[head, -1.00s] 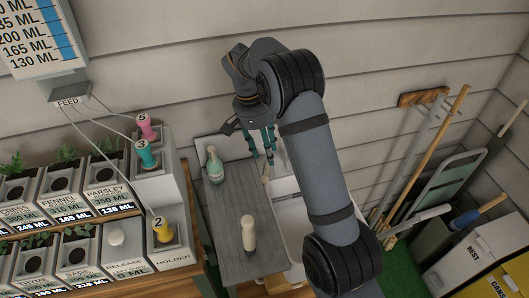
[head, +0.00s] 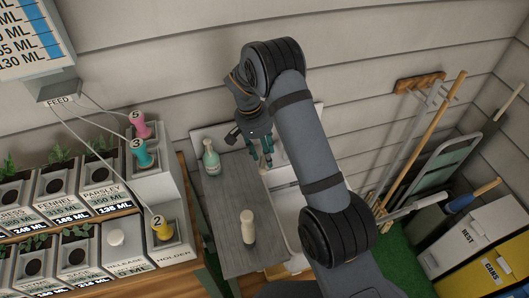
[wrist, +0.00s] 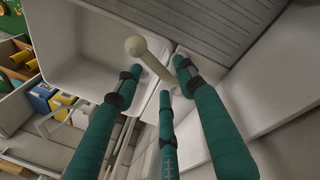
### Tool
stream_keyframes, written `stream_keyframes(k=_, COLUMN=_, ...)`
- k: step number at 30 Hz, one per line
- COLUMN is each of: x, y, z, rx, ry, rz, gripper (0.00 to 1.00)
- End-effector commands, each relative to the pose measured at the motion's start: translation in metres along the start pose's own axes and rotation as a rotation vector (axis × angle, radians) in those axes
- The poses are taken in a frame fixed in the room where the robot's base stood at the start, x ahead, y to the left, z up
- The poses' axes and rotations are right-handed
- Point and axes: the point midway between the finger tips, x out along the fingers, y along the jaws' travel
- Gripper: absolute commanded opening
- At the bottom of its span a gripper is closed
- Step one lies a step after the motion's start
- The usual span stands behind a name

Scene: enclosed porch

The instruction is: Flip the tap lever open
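The tap lever (wrist: 150,57), a pale stem with a round knob, shows in the wrist view over the white sink basin (wrist: 72,45). Its knob end is clear of my fingers, and its other end runs behind the right fingertip. My gripper (wrist: 160,82) has teal fingers with dark bands, spread apart around and just short of the stem. I cannot tell whether any finger touches it. In the head view my gripper (head: 261,158) hangs over the left part of the sink, by the wall, and largely hides the tap.
A grey draining board (head: 228,225) left of the sink carries a green bottle (head: 211,160) and a cream bottle (head: 248,228). Long-handled tools (head: 425,140) and bins (head: 470,240) are at right.

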Motion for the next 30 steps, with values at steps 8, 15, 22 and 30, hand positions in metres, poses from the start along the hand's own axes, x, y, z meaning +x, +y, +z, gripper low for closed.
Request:
stream_keyframes(k=8, x=-0.0003, y=-0.0001, z=-0.0001, rx=-0.001, ry=0.0, rz=0.0, gripper=0.22)
stream_keyframes(k=15, x=-0.0004, y=-0.0001, z=0.0, rx=0.0, ry=0.0, rz=0.0, gripper=0.08)
stream_keyframes(k=22, x=-0.0004, y=-0.0001, z=0.0, rx=-0.001, ry=0.0, rz=0.0, gripper=0.0)
stream_keyframes(k=30, x=-0.0005, y=-0.0002, z=0.0, rx=-0.001, ry=0.0, rz=0.0, gripper=0.0)
